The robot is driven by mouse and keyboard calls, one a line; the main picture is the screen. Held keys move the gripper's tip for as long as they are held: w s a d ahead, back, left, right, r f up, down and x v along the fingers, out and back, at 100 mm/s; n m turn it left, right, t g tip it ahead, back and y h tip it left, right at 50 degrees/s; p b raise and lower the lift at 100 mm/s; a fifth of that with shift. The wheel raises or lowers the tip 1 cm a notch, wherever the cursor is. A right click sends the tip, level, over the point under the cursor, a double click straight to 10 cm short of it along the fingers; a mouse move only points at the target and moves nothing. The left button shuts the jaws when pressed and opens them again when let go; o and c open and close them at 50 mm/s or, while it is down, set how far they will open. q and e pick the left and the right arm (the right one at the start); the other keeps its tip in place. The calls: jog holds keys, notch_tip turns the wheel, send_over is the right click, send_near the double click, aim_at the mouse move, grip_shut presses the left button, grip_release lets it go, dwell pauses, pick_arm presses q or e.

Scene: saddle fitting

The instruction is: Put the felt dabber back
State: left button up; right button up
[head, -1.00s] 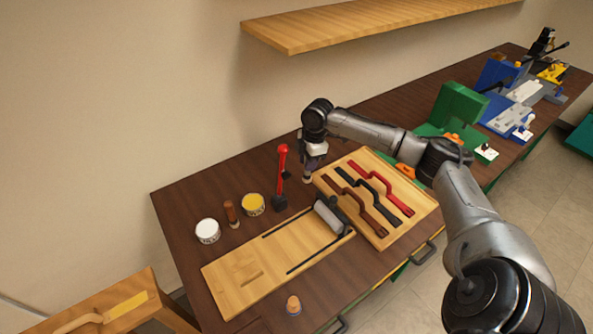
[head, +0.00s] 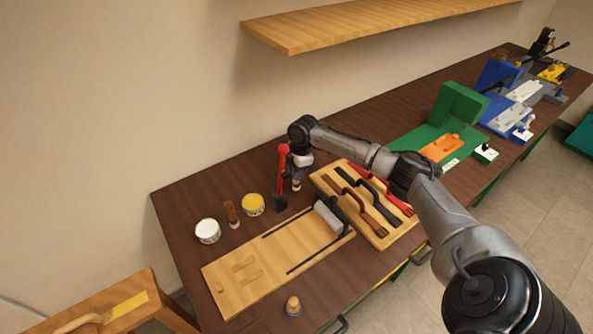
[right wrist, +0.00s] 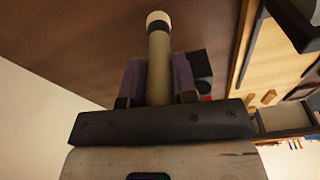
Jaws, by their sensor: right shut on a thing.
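My right gripper (head: 297,178) is over the back of the brown table, just right of the red lever. In the right wrist view its two purple-grey fingers (right wrist: 158,80) are shut on a pale round stick with a whitish end (right wrist: 158,20), which looks like the felt dabber (right wrist: 159,55). The dabber points away from the palm toward the brown table top. In the head view only a small part of it shows under the gripper, and I cannot tell whether it touches the table. My left gripper is not in view.
A red lever on a black base (head: 282,175) stands close beside the gripper. Left of it are a yellow tin (head: 253,204), a brown-handled tool (head: 231,214) and a white tin (head: 208,231). A wooden board (head: 225,284) with a roller (head: 327,217) and a handle tray (head: 378,240) lie in front.

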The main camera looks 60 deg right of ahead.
jog(key=o, duration=0.9)
jog(key=shift+f, duration=0.1)
jog(key=r, duration=0.4)
jog(key=d+r, duration=0.1)
jog(key=r, duration=0.3)
jog(key=s+r, duration=0.1)
jog(key=r, duration=0.3)
jog(key=shift+d+r, duration=0.1)
jog(key=shift+d, duration=0.1)
jog(key=shift+w, duration=0.1)
